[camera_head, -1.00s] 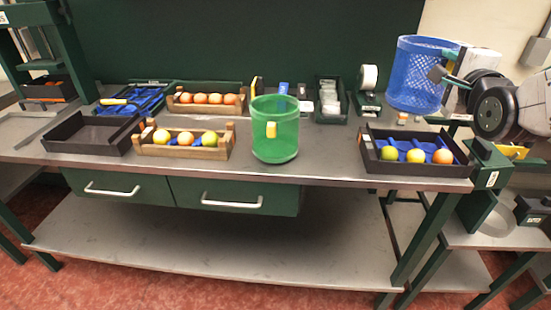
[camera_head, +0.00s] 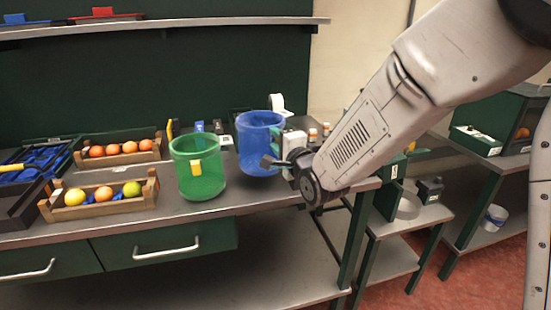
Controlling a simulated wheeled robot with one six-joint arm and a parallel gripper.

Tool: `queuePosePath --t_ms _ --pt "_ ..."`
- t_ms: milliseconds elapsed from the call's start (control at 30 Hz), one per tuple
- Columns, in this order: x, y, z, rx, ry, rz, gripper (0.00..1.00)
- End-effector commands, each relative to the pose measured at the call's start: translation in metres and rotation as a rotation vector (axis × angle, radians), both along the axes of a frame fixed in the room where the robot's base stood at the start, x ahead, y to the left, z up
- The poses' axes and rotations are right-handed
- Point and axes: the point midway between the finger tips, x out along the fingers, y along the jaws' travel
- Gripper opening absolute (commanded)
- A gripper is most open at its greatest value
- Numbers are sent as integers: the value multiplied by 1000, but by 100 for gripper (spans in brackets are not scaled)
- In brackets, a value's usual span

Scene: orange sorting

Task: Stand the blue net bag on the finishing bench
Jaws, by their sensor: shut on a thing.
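The blue net bag (camera_head: 258,138) is upright at the right part of the finishing bench (camera_head: 225,212), behind and to the right of a green net bag (camera_head: 197,168). My gripper (camera_head: 270,161) is shut on the blue bag from its right side. The jaws are small in view and partly overlap the bag's lower right. The bag's bottom is at or just above the bench top; I cannot tell whether it touches.
A wooden crate of fruit (camera_head: 98,210) stands left of the green bag, with another crate (camera_head: 117,162) behind. A tape roll (camera_head: 277,103) is behind the blue bag. Bare bench top lies in front of the blue bag.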

Motion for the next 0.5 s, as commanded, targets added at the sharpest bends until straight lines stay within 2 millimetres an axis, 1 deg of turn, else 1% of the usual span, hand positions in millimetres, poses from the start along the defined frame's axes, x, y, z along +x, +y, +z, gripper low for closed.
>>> queuePosePath --t_ms 33,200,400,500 --pt "0 0 -5 0 1 0 0" --pt "0 2 -15 0 0 2 0" --pt "0 2 -44 -1 2 2 0" --pt "0 2 -49 0 -1 2 0"
